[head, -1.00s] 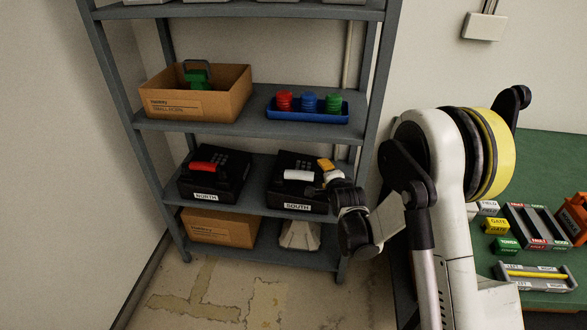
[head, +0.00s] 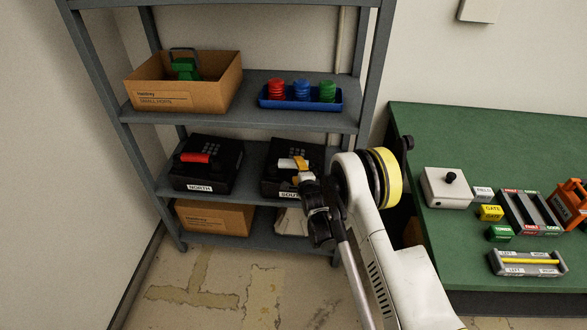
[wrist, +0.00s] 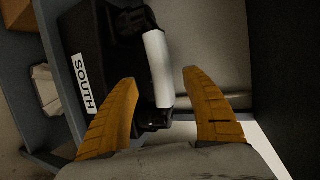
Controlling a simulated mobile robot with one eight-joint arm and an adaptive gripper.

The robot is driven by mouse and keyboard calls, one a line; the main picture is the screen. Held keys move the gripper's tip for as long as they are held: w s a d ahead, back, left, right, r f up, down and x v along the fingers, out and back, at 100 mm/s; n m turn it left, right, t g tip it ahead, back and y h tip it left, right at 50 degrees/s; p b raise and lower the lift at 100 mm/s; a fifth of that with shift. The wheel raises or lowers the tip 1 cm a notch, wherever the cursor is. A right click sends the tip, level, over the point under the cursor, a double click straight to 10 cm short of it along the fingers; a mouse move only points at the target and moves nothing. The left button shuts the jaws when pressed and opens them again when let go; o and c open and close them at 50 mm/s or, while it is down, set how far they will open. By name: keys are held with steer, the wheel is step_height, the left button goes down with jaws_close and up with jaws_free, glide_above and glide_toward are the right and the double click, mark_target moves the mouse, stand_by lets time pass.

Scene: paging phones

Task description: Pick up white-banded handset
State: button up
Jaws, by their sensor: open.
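The white-banded handset (head: 287,163) lies on the black phone marked SOUTH (head: 277,184), on the shelf's third level. In the wrist view the handset (wrist: 158,68) runs up and down the picture, its white band between the two fingertips. My gripper (head: 300,166) is at the right part of the handset in the head view and partly covers it and the label. In the wrist view my gripper (wrist: 160,76) is open, with one orange finger on each side of the handset. I cannot tell whether the fingers touch it.
The NORTH phone (head: 206,168) with a red-banded handset stands to the left. Above are a cardboard box (head: 180,95) and a blue tray (head: 301,104) of colored pieces. A shelf post (head: 366,90) stands close to my arm. A green table (head: 420,135) is at right.

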mark_target(294, 166)
steer(key=x, duration=0.1)
steer(key=b+x, duration=0.2)
steer(key=x, duration=0.1)
steer(key=shift+a, duration=0.25)
steer(key=shift+w, duration=0.35)
steer(key=shift+r, duration=0.1)
steer(key=shift+c, duration=0.5)
jaws_close()
